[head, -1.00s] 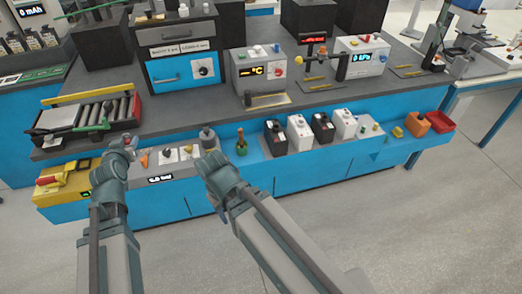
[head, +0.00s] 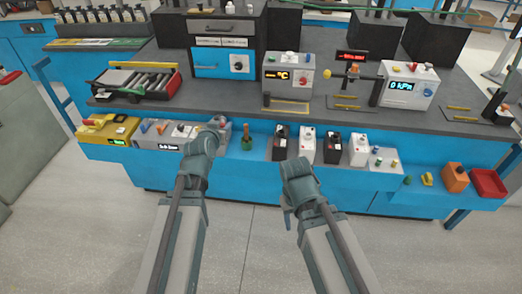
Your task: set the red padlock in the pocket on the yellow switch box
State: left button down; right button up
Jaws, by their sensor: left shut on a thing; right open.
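The yellow switch box (head: 120,132) sits at the left end of the blue front ledge, with a red part on its top and a small green display on its front. My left gripper (head: 213,132) is to the right of it, over the grey units on the ledge. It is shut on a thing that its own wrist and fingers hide. I cannot make out the red padlock or the pocket at this size. My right gripper (head: 296,166) is open, in front of the ledge below the black and white batteries; its fingers barely show.
Grey units (head: 170,131) stand right of the switch box. Several batteries (head: 307,146), an orange block (head: 455,177) and a red tray (head: 490,183) stand farther right on the ledge. A roller tray (head: 135,84) is on the dark bench behind. The floor in front is clear.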

notch_tip(320, 180, down, 21)
jog(key=b, duration=2)
jog(key=shift+d+b, duration=0.2)
jog(key=shift+b, duration=0.2)
